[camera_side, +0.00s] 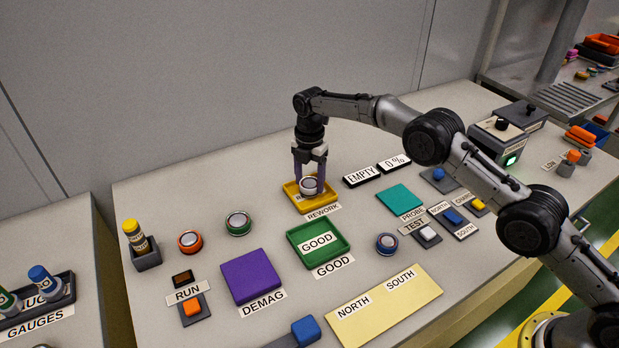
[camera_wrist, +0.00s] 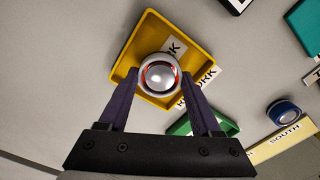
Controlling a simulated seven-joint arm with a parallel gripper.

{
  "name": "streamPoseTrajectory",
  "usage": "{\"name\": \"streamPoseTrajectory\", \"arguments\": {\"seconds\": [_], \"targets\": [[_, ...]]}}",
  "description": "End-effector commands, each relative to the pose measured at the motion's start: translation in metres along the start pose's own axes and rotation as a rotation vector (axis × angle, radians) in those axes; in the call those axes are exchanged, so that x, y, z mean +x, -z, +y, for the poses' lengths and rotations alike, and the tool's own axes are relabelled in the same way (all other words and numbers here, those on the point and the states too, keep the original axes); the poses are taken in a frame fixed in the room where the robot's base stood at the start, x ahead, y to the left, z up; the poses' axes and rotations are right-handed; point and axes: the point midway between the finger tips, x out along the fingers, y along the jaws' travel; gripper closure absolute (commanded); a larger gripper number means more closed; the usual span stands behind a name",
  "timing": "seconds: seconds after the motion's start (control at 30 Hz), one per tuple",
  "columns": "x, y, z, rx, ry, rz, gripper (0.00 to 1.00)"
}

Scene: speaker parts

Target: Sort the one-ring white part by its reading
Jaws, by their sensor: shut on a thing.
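The white part (camera_side: 309,184) has a domed silver centre, and a little orange shows inside its rim in the wrist view (camera_wrist: 160,75). I cannot make out its ring clearly. My gripper (camera_side: 310,180) is shut on it, with one finger on each side, as the wrist view also shows (camera_wrist: 160,79). The part is over the yellow REWORK tray (camera_side: 292,193); I cannot tell whether it touches the tray floor. The green GOOD tray (camera_side: 343,240) holds no part. One display (camera_side: 361,175) reads EMPTY and the other (camera_side: 394,163) reads 0.%.
Red (camera_side: 190,241), green (camera_side: 238,222) and blue (camera_side: 387,243) round parts stand on the table. A purple DEMAG pad (camera_side: 250,277), a teal PROBE pad (camera_side: 399,198) and a yellow NORTH/SOUTH plate (camera_side: 384,304) lie around the trays. A TEST button (camera_side: 428,235) is to the right.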

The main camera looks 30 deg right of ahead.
Motion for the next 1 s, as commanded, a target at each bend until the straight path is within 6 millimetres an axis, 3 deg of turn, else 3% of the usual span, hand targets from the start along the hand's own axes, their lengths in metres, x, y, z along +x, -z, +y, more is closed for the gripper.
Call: {"name": "streamPoseTrajectory", "arguments": {"seconds": [0.67, 0.7, 0.87, 1.0], "targets": [[0.011, 0.0, 0.0, 0.0, -0.002, -0.001, 1.0], [0.011, 0.0, 0.0, 0.0, -0.002, -0.001, 0.29], [0.011, 0.0, 0.0, 0.0, -0.001, 0.0, 0.01], [0.011, 0.0, 0.0, 0.0, 0.0, 0.0, 0.0]]}}
